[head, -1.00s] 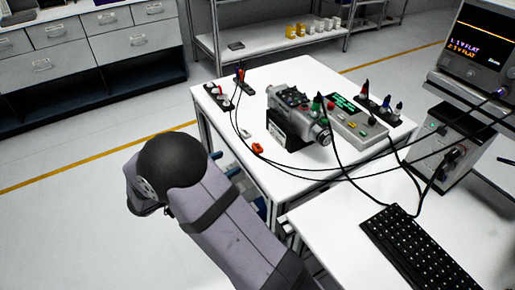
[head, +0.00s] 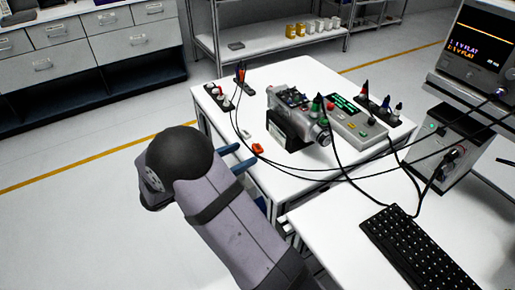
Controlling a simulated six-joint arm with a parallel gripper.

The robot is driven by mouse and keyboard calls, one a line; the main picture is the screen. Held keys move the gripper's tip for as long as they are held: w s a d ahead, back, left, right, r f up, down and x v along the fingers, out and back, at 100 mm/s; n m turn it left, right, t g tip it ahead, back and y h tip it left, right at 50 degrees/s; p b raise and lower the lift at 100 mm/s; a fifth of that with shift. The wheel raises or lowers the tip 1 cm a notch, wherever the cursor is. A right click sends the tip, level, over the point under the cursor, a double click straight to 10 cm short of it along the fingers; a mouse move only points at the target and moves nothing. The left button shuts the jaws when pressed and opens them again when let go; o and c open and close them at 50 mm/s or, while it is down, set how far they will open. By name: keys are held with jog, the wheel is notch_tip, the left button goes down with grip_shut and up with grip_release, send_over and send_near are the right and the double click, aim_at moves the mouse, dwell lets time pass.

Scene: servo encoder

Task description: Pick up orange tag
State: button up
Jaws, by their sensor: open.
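The orange tag (head: 257,148) lies on the white table near its front left edge, beside a black cable. My gripper (head: 246,154) shows as two blue fingers reaching out from behind my grey arm. The fingers are apart and nothing shows between them. Their tips are just left of and below the tag in the head view. I cannot tell their height above the table or whether they touch the tag. The rest of the gripper is hidden behind the arm.
A grey servo motor (head: 290,112) and a control box (head: 352,122) stand behind the tag. Black cables cross the table to its right. A small white piece (head: 246,134) lies just left of the tag. A keyboard (head: 408,245) lies on the nearer table.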

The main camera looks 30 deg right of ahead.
aim_at(254, 149)
jog(key=shift+p+x, duration=0.35)
jog(key=shift+x, duration=1.95)
jog(key=shift+f, duration=0.1)
grip_shut()
